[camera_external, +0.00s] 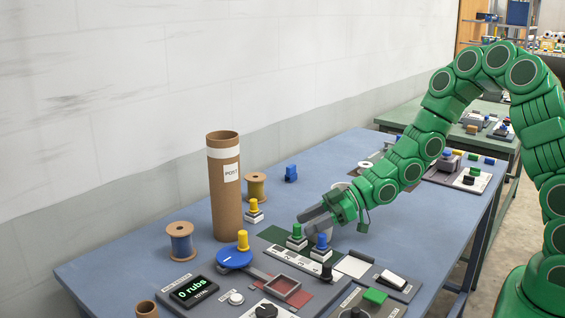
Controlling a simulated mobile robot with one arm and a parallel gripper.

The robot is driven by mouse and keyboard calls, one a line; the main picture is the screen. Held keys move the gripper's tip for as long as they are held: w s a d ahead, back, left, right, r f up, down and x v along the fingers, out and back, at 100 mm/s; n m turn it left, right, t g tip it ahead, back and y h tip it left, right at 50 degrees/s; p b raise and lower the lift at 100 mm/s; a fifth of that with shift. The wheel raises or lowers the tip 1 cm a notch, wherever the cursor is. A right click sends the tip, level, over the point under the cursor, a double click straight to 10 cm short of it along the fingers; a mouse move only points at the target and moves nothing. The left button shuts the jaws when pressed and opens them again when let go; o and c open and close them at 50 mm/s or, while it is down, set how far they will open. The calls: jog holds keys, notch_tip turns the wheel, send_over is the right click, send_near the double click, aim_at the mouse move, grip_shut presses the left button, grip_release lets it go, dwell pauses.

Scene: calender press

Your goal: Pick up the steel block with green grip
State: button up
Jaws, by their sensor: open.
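The steel block with green grip (297,240) stands upright on a dark green patch of the press panel, near the middle of the table. My gripper (309,220) is open and points left and down, with its fingers just above and behind the green grip. I cannot tell whether a finger touches it. A similar block with a blue grip (321,246) stands close on the right, below my gripper. Nothing shows between my fingers.
A block with a yellow grip (254,212) stands near the tall cardboard tube (226,195). A blue disc with a yellow knob (235,259) lies front left. Thread spools (180,243) and a counter box (193,292) are further left. The blue table (130,262) is bare at left.

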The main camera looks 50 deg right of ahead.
aim_at(299, 224)
jog(key=shift+w+x, duration=0.25)
jog(key=shift+x, duration=2.35)
jog(key=shift+w+r, duration=0.1)
grip_shut()
